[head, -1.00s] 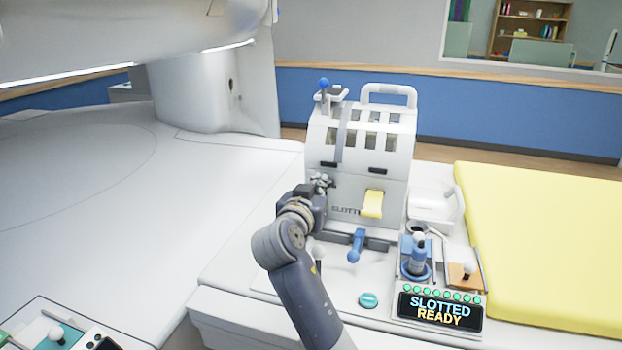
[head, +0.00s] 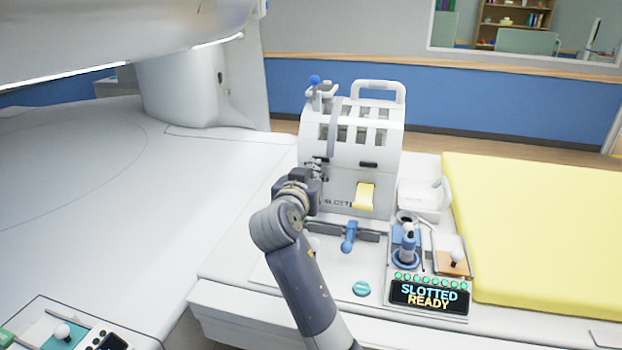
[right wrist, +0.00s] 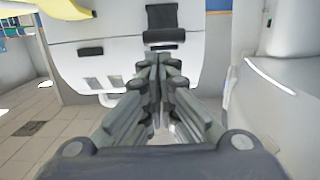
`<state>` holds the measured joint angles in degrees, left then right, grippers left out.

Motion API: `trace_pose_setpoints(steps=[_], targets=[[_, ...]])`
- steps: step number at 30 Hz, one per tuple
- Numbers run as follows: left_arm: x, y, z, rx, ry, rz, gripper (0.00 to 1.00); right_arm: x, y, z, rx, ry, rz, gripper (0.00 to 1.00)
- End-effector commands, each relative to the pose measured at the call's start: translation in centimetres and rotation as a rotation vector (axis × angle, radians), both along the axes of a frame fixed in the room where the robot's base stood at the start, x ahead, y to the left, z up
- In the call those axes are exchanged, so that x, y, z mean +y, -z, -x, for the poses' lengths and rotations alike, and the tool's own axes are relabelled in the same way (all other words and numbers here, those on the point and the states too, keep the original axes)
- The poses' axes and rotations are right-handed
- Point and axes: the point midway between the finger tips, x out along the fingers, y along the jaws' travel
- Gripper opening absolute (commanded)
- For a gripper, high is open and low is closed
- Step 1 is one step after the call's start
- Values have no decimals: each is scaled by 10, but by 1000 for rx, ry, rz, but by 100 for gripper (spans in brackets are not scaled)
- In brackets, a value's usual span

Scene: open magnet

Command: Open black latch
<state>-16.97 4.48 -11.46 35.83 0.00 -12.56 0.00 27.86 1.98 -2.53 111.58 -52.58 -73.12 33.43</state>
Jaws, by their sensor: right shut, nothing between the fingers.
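The white slotted machine (head: 352,125) stands upright on the bench with black latches on its front. The right black latch (head: 369,164) shows clearly as a short dark bar, and it also shows in the right wrist view (right wrist: 90,51). The left black latch (right wrist: 163,35) is mostly hidden by my gripper in the head view; in the wrist view it is a dark bar with a dark block beside it, just past my fingertips. My right gripper (head: 318,171) is shut and empty at the machine's front left; it also shows in the wrist view (right wrist: 158,65). Contact is unclear. My left gripper is not seen.
A blue joystick (head: 407,246) and a display reading SLOTTED READY (head: 429,296) are at right. A yellow pad (head: 535,225) lies farther right. A large white surface (head: 80,190) is clear at left.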

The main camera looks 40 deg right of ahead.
Motion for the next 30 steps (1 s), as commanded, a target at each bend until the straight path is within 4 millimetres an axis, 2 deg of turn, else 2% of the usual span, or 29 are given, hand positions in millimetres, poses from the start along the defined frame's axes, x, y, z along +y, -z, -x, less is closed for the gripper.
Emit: trace_pose_setpoints(steps=[1, 2, 3, 8, 13, 19, 30], targets=[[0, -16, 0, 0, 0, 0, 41, -5, -18, -3, -2, 1, -2, 0], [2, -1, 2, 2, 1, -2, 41, 5, 3, 3, 4, -4, -5, 0], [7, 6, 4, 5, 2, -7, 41, 13, 11, 10, 2, -5, -6, 0], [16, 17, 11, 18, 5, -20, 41, 37, 27, 31, 2, -4, -5, 0], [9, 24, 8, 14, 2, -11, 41, 55, 38, 47, 1, -3, -3, 0], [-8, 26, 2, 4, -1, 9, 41, 63, 42, 55, 0, -1, -1, 0], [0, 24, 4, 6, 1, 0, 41, 64, 40, 54, -1, -2, 1, 0]])
